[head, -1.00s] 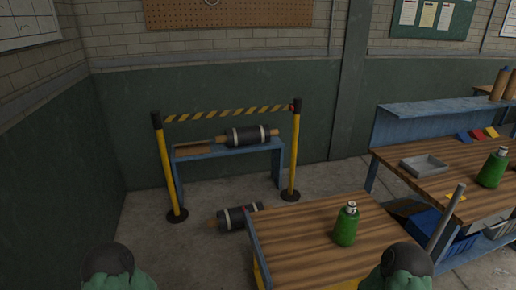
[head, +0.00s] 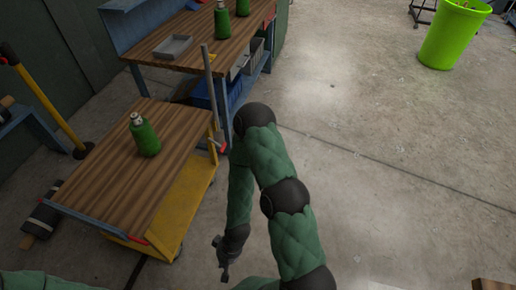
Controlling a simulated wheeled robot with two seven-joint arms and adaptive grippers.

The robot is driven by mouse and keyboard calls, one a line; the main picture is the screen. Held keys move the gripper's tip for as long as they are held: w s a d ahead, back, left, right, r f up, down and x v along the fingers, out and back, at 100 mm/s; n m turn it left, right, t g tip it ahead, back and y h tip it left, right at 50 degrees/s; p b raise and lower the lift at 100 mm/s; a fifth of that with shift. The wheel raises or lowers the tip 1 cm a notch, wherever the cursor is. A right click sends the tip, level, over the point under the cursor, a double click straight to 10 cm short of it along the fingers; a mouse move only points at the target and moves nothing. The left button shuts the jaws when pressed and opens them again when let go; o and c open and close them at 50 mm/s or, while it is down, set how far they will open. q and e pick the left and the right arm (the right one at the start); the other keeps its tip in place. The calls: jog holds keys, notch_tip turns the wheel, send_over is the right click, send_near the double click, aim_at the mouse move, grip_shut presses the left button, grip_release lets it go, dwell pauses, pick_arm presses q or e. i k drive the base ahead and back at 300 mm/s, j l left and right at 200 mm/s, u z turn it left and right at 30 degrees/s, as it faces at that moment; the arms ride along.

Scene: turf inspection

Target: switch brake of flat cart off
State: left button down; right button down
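The flat cart (head: 110,180) has a wooden top, a yellow lower deck and a grey upright handle post (head: 210,85). A green bottle (head: 146,138) stands on its top. A small red part (head: 218,146) shows at the cart's far right corner, and another red part (head: 138,240) at its near corner. I cannot tell which is the brake or how it is set. My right gripper (head: 223,264) hangs low to the right of the cart, apart from it; its fingers are too small and dark to read. My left gripper is not in view.
A workbench (head: 190,40) with a grey tray (head: 173,48) and green bottles stands behind the cart. A yellow post (head: 45,100) and a dark roller (head: 42,215) are at left. A lime bin (head: 453,35) stands far right.

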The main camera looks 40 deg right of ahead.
aim_at(221, 147)
jog(key=z, duration=0.95)
jog(key=i+l+u, duration=0.1)
jog(key=i, duration=0.45)
jog(key=i+l+u, duration=0.1)
jog(key=i, duration=0.4)
jog(key=i+l+u, duration=0.1)
jog(key=i+l, duration=0.25)
jog(key=i, duration=0.2)
